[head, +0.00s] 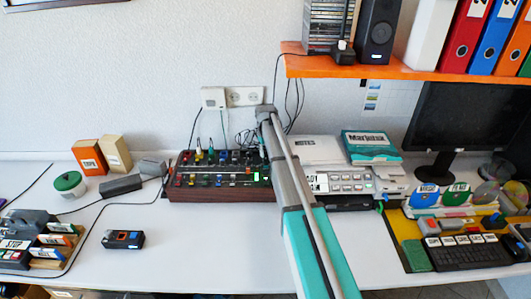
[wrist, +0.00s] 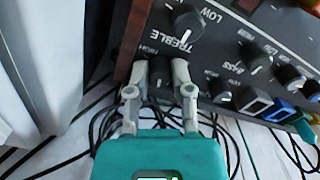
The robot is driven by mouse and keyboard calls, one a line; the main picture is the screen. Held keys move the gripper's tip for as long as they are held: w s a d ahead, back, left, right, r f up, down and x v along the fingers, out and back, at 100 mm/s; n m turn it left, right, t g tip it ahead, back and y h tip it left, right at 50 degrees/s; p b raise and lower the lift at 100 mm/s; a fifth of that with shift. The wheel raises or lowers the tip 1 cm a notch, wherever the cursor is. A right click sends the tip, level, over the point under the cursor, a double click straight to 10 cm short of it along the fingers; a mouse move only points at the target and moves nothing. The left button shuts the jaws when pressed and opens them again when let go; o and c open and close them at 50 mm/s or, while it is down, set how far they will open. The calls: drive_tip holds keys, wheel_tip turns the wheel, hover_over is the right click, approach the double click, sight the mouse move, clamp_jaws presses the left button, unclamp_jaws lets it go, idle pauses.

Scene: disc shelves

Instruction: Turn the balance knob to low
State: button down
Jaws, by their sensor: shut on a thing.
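A dark mixer panel (head: 215,195) with wooden sides and several knobs stands on the desk in the head view. In the wrist view, the same panel (wrist: 222,48) fills the upper part, tilted in the picture. My gripper (wrist: 161,78) has its two grey fingers on either side of a black knob (wrist: 160,72) near the panel's edge and is shut on it. The fingers hide much of this knob, and I cannot read its label or pointer. A larger knob (wrist: 187,22) stands by the words TREBLE and LOW. Another knob (wrist: 254,57) stands by BASS.
More knobs (wrist: 290,77) and coloured buttons lie to the right on the panel. Black cables (wrist: 95,130) run over the desk below it. In the head view, an orange shelf (head: 400,71) overhangs the right, and a white device (head: 345,183) stands right of the mixer.

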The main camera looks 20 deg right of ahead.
drive_tip(key=shift+n, duration=1.6)
drive_tip(key=c, duration=0.5)
unclamp_jaws()
